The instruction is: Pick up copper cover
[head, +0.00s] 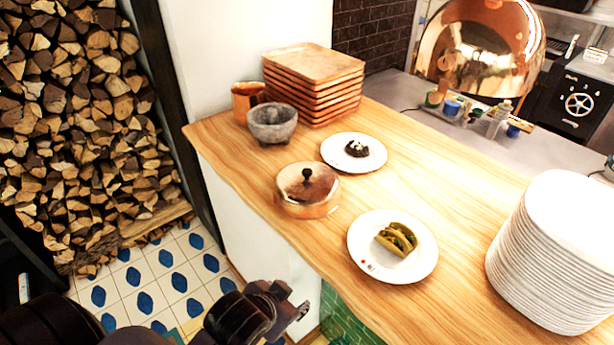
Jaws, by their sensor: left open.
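The copper cover (307,190) is a round, shiny copper piece with a small dark knob on top. It sits on the wooden counter (300,150) near its front edge. Whether it rests over something is hidden. My left gripper (297,303) is at the bottom of the head view, in front of the counter and below the cover in the picture. It is open and empty, apart from the cover. My right gripper does not show.
A plate with tacos (360,262) lies right of the cover, and a plate with dark food (340,148) behind it. A stone mortar (272,128), copper cup (243,98) and stacked wooden trays (318,75) stand at the back. Stacked white plates (565,230) stand at right.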

